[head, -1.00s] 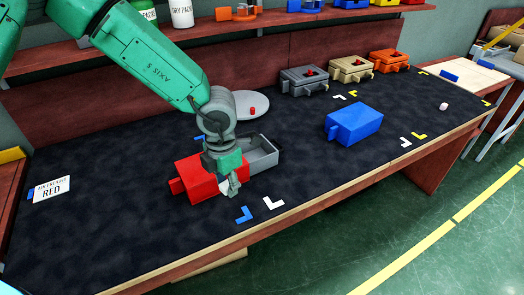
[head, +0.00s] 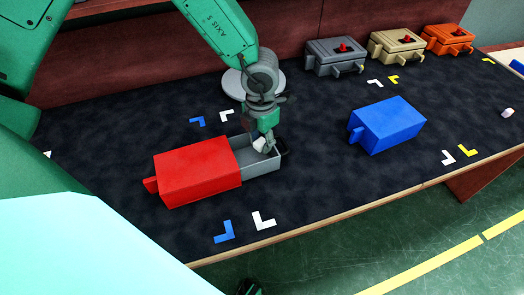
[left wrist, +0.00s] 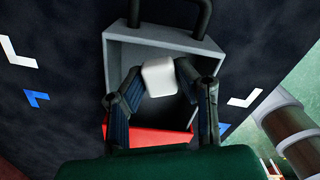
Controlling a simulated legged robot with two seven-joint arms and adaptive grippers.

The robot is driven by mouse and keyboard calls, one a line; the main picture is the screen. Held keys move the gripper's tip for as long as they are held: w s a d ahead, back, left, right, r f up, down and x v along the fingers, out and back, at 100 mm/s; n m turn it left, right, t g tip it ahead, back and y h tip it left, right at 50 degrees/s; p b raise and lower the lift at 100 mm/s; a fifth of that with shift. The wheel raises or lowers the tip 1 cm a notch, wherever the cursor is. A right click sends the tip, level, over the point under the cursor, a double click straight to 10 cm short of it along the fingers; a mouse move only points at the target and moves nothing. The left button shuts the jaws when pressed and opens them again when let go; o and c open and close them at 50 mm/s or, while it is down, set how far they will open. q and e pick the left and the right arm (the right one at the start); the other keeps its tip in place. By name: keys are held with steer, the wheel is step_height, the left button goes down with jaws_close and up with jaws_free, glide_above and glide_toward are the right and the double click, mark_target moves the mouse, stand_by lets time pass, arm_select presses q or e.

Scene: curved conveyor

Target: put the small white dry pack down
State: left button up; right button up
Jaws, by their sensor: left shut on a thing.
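The small white dry pack (head: 259,144) is in my left gripper (head: 264,146), over the open grey drawer (head: 266,165) of the red box (head: 196,170). In the left wrist view the white pack (left wrist: 160,79) sits between the two fingers (left wrist: 155,95), with the grey drawer (left wrist: 122,60) around and below it. How far the pack is above the drawer floor is hard to tell. My right gripper is not in view.
A blue box (head: 388,125) stands to the right. Grey (head: 336,58), tan (head: 396,48) and orange (head: 447,40) cases stand along the back. White and blue corner marks (head: 224,232) lie on the dark mat.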

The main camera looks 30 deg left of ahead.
mark_target(261, 157)
arm_select(q)
steer(key=shift+w+a+f, duration=0.1)
steer(key=shift+w+f, duration=0.05)
steer(key=shift+f, duration=0.7)
step_height(261, 157, down, 2)
steer(key=shift+f+b, duration=0.1)
steer(key=shift+b, duration=0.2)
steer(key=shift+f, duration=0.25)
steer(key=o, duration=0.6)
steer(key=shift+c, duration=0.2)
step_height(261, 157, up, 12)
steer(key=shift+r+p, duration=0.1)
steer(key=shift+p, duration=0.9)
